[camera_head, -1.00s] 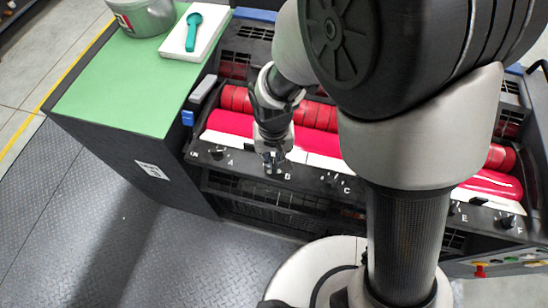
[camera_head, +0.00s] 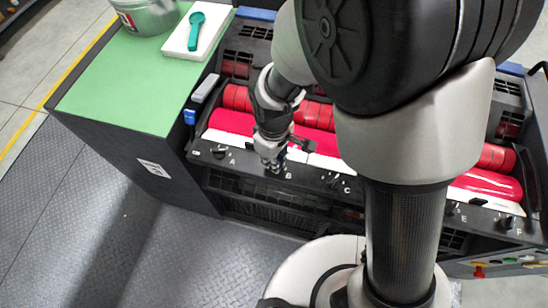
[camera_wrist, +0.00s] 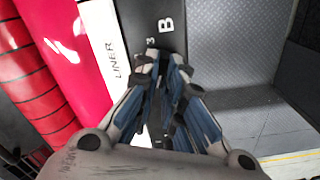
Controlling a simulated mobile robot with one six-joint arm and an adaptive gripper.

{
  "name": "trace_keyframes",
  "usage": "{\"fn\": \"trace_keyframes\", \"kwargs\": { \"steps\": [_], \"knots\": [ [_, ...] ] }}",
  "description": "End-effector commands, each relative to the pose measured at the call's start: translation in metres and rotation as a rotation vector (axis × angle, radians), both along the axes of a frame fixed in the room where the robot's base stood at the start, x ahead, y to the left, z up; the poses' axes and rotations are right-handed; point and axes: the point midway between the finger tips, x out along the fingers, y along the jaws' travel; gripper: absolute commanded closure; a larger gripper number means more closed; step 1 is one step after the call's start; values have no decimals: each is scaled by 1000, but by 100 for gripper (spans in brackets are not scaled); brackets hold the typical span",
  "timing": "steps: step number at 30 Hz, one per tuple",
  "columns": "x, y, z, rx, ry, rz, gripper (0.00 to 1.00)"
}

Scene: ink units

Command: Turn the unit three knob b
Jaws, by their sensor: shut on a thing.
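My gripper (camera_head: 274,166) points down at the black front rail of the ink unit, at the letter B, between knob A (camera_head: 219,152) and knob C (camera_head: 336,181). In the wrist view its two blue-padded fingers (camera_wrist: 167,60) come close together over the rail, just beside the white "3" and "B" marks (camera_wrist: 165,22). The gripper is shut on knob b, which the fingers hide, so its angle cannot be read. The ink unit's front rail (camera_wrist: 140,20) shows as a black strip.
Red rollers (camera_head: 236,98) and a white liner strip (camera_wrist: 103,40) lie behind the rail. Knobs E (camera_head: 452,208) and F (camera_head: 508,221) are farther right. A green-topped cabinet (camera_head: 120,90) stands at the left, with a teal tool (camera_head: 196,31) on a white block. The floor in front is clear.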

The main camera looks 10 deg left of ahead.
Motion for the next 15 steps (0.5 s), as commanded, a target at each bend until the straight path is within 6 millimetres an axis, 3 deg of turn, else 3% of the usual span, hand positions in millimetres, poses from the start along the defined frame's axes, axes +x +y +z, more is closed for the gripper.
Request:
{"fn": "trace_keyframes", "kwargs": {
  "steps": [15],
  "knots": [
    [0,1,0,0,-1,127,100]
  ]
}}
